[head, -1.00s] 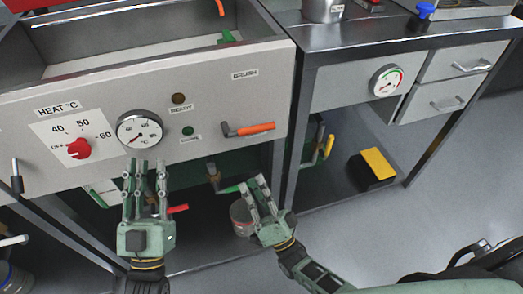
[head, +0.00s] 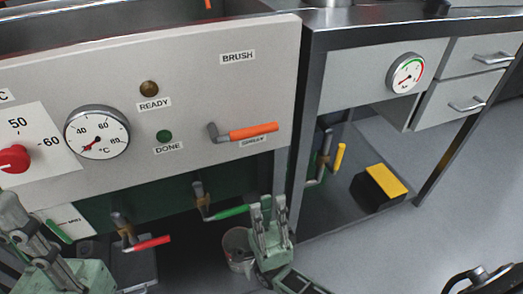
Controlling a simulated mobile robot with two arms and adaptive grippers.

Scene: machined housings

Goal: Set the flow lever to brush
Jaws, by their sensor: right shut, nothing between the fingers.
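The flow lever (head: 253,131) has an orange handle on a grey pivot, on the right side of the pale front panel. It lies nearly level, its handle pointing right and tilted slightly up. The BRUSH label (head: 237,57) is above it; a second label just beneath is partly covered by the handle and hard to read. My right gripper (head: 268,204) is below the lever, apart from it, shut and empty with fingers pointing up. My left gripper (head: 28,222) is at the lower left, partly cut off by the frame edge; its finger gap is unclear.
A dial gauge (head: 97,132), a red knob (head: 14,158), and READY (head: 149,88) and DONE (head: 164,136) lamps are on the panel. Below are a red-handled valve (head: 150,243) and a green-handled valve (head: 228,212), near my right gripper. A yellow-topped block (head: 381,181) sits right.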

